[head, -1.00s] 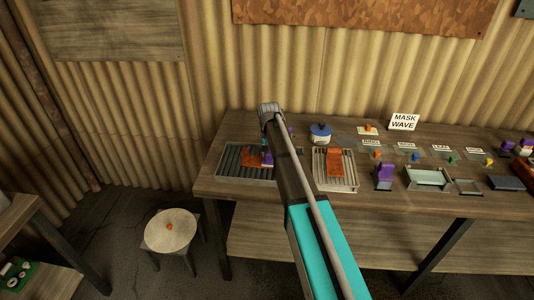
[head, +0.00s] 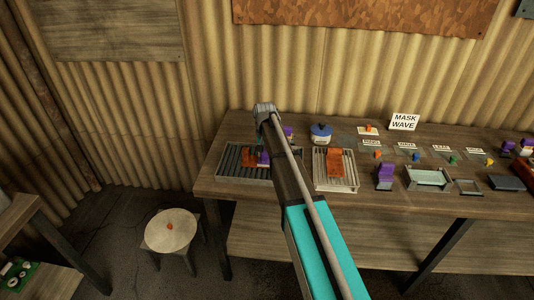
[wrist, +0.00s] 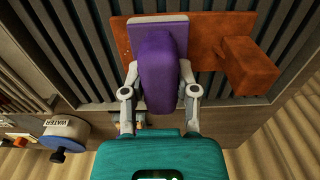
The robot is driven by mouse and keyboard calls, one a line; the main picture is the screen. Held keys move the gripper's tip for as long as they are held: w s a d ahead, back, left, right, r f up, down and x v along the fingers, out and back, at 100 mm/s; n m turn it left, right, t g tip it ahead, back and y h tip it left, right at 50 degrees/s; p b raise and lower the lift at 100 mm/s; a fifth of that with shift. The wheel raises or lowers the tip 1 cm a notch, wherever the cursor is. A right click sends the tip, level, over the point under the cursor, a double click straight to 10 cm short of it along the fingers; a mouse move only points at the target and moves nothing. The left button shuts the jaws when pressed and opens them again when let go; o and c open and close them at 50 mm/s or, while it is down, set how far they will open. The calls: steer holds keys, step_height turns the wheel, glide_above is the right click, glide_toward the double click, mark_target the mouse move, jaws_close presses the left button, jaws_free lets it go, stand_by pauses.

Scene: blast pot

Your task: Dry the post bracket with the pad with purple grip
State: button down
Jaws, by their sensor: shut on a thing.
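My gripper (wrist: 160,82) is shut on the purple grip (wrist: 163,78) of a pad in the wrist view. The pad's pale purple plate (wrist: 158,25) lies over the middle of a rust-orange bracket (wrist: 208,52), touching or very close to it. The bracket has a raised block at its right end, and a few pale specks show near its left end. In the head view the bracket (head: 249,157) lies on the left slatted rack, with the purple grip (head: 263,158) at its right side. My arm hides most of the gripper there.
The left rack (head: 228,174) stands beside a second rack (head: 349,187) holding another orange piece (head: 334,162). A blue-lidded pot (head: 321,133) stands behind. Another purple-gripped item (head: 385,173), a glassy tray (head: 428,179) and a MASK WAVE sign (head: 404,121) are to the right.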

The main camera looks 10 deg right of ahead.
steer(key=shift+w+a, duration=0.1)
steer(key=shift+a, duration=0.15)
steer(key=shift+w+a, duration=0.1)
steer(key=shift+a, duration=0.15)
steer(key=shift+d, duration=0.15)
stand_by(0.3)
steer(key=shift+s+d, duration=0.35)
steer(key=shift+d, duration=0.5)
steer(key=shift+d, duration=0.1)
steer(key=shift+s+d, duration=0.1)
steer(key=shift+d, duration=0.2)
steer(key=shift+a, duration=0.15)
